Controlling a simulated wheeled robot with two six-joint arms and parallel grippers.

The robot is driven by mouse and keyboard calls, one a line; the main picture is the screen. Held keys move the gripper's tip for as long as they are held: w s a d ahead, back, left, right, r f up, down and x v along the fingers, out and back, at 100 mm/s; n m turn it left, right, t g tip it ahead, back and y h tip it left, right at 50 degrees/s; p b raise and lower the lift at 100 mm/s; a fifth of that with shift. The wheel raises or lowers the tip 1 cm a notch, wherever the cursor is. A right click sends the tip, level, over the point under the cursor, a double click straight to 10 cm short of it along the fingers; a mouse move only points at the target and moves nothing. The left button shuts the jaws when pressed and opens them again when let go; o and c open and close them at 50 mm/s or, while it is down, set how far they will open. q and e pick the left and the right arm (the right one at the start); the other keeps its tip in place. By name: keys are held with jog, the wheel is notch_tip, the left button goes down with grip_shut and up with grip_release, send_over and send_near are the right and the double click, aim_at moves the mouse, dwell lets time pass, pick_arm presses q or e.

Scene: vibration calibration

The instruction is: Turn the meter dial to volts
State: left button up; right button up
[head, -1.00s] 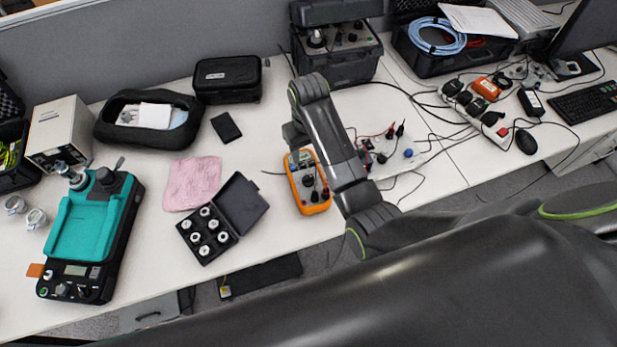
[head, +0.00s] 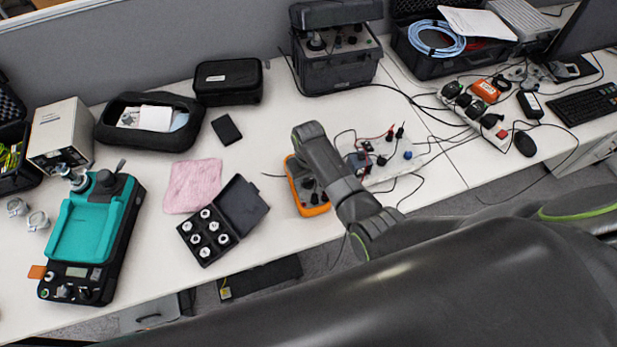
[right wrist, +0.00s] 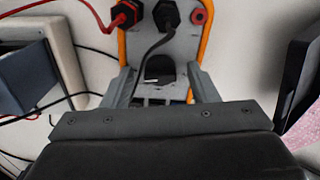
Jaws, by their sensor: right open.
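The orange-edged meter (head: 317,209) lies on the bench, mostly covered by my right arm in the head view. In the right wrist view the meter's grey face (right wrist: 185,48) shows, with a red plug (right wrist: 127,14) and a black plug (right wrist: 166,14) in its sockets. My right gripper (right wrist: 163,88) is open over the face, one finger on each side of a dark rounded part with a small white mark, which looks like the dial (right wrist: 160,72). Contact cannot be told. The dial's setting and the display are not readable. My left gripper is not in view.
A small board with leads (head: 405,160) lies right of the meter. An open black case of round pieces (head: 205,238), a pink cloth (head: 192,184) and a teal-topped device (head: 85,235) are to the left. A large black case (head: 335,65) stands behind.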

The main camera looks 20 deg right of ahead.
jog(key=shift+c, duration=0.2)
jog(key=c, duration=0.9)
jog(key=shift+c, duration=0.2)
jog(key=shift+r, duration=0.1)
jog(key=n+p, duration=0.2)
jog(key=n, duration=0.1)
jog(key=shift+r+p, duration=0.1)
jog(key=shift+p, duration=0.2)
jog(key=shift+w+n+p, duration=0.1)
jog(key=shift+n+p, duration=0.85)
jog(key=shift+n, duration=1.35)
jog(key=o, duration=1)
